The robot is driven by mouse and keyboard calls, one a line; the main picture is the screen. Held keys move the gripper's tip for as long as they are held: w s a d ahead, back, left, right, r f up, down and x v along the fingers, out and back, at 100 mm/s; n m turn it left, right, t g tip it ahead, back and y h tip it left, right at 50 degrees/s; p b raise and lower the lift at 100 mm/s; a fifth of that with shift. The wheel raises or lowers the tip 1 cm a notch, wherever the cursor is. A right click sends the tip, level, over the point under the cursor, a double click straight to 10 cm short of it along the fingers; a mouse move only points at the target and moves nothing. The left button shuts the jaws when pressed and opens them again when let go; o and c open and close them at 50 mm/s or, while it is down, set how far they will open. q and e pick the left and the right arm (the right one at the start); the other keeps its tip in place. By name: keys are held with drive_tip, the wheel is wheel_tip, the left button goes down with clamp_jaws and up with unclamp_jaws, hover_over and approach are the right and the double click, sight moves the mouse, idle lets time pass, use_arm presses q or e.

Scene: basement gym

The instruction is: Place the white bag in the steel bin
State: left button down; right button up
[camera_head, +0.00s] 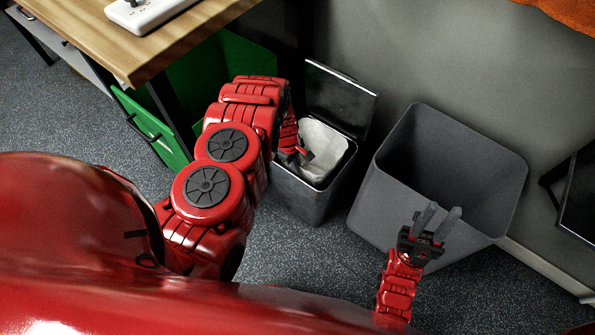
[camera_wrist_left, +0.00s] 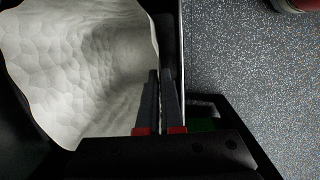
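The white bag (camera_head: 322,147) sits open-mouthed inside the steel bin (camera_head: 309,199), whose lid stands up at the back. My left gripper (camera_head: 303,156) is at the bag's left side, over the bin's mouth. In the left wrist view, the bag (camera_wrist_left: 85,70) fills the left part and its edge meets the fingers (camera_wrist_left: 160,74), which are close together with the thin edge seemingly between them. The bag's lower part is hidden by the bin. My right gripper (camera_head: 438,222) is open and empty, in front of the large grey bin.
A large open grey bin (camera_head: 400,205) stands right of the steel bin, against the wall. A wooden table (camera_head: 150,52) with a white device (camera_head: 150,10) is at upper left, with a green cabinet (camera_head: 160,135) below. Speckled floor is clear in front.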

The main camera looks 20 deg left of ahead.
use_arm(q)
wheel_tip(320, 180, down, 2)
drive_tip(key=shift+f, duration=0.15)
